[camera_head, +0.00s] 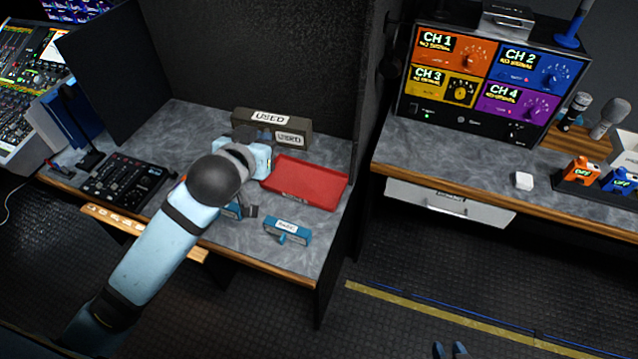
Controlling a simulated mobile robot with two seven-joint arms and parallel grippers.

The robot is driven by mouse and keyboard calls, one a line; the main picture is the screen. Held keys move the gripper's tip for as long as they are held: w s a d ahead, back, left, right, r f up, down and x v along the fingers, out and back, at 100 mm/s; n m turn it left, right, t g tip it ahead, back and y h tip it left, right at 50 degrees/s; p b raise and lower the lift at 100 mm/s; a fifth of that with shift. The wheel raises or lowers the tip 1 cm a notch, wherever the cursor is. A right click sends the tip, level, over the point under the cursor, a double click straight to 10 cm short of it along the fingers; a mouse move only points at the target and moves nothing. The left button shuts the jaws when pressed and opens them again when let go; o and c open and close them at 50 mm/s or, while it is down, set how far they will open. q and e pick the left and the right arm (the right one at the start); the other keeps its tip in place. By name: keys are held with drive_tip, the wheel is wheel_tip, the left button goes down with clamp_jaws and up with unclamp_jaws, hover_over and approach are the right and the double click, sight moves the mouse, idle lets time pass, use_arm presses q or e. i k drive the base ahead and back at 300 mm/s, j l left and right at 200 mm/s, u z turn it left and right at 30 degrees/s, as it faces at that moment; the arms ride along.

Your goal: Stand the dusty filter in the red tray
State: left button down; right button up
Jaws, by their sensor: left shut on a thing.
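The red tray (308,183) lies flat on the grey worktop, and its floor looks empty. My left gripper (263,142) is behind the tray's back left corner, partly hidden by its own wrist. It is shut on a grey piece with a white "USED" label, which I take as the dusty filter (290,139). The filter looks upright, just behind the tray; I cannot tell whether it touches the worktop. A larger grey "USED" block (242,118) is right behind it. My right gripper (450,351) shows only two separated fingertips at the bottom edge, over the floor.
A blue labelled piece (288,231) lies in front of the tray. Another blue piece (232,211) is partly hidden by my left arm. A black control panel (125,182) is at left. Dark partitions enclose the worktop's back and right. A channel rack (470,119) stands on the right counter.

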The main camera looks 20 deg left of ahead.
sight(320, 189)
drive_tip(key=i+l, duration=0.1)
drive_tip(key=l, duration=0.35)
drive_tip(key=i+l, duration=0.15)
drive_tip(key=l, duration=0.3)
drive_tip(key=i+l, duration=0.15)
drive_tip(key=i, duration=0.35)
